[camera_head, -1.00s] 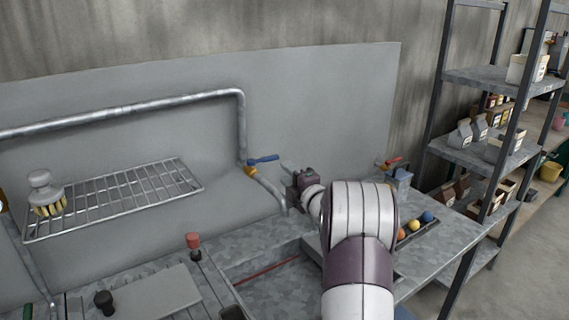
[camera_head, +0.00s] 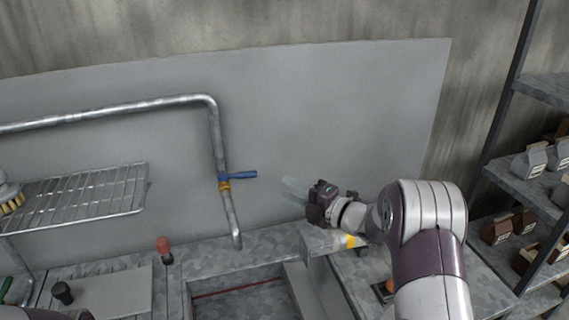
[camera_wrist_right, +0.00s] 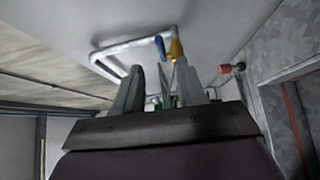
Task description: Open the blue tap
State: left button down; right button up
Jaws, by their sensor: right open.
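The blue tap (camera_head: 238,175) has a blue lever on a yellow fitting, on the downward part of a grey wall pipe (camera_head: 216,130). In the head view its lever points right, across the pipe. My right gripper (camera_head: 294,190) is to the right of the tap, apart from it, with its fingers toward the lever. In the right wrist view the gripper (camera_wrist_right: 160,88) is open and empty, and the blue lever (camera_wrist_right: 161,47) shows beyond the fingertips. My left gripper is out of view.
A wire rack (camera_head: 80,205) is on the wall to the left. A red-topped knob (camera_head: 163,250) and a black knob (camera_head: 62,293) stand on the counter. A sunken basin (camera_head: 240,304) lies below the tap. Shelves (camera_head: 545,175) with cartons stand at right.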

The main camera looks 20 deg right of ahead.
aim_at(254, 176)
jog(key=w+a, duration=0.1)
jog(key=w+a+p, duration=0.1)
jog(key=a, duration=0.1)
jog(key=w+a, duration=0.2)
jog(key=shift+a+r+p, duration=0.2)
jog(key=shift+r+p, duration=0.15)
jog(key=shift+p, duration=0.05)
jog(key=x, duration=0.2)
jog(key=p+x, duration=0.1)
jog(key=x, duration=0.2)
jog(key=shift+w+d+f+p, duration=0.2)
jog(key=shift+w+p, duration=0.1)
jog(key=shift+w, duration=0.25)
jog(key=shift+w+a, duration=0.35)
jog(key=shift+a, duration=0.15)
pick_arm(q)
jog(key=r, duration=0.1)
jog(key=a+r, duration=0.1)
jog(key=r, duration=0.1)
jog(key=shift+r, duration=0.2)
pick_arm(e)
jog(key=shift+d, duration=0.1)
jog(key=shift+f, duration=0.1)
jog(key=shift+c, duration=0.3)
grip_shut()
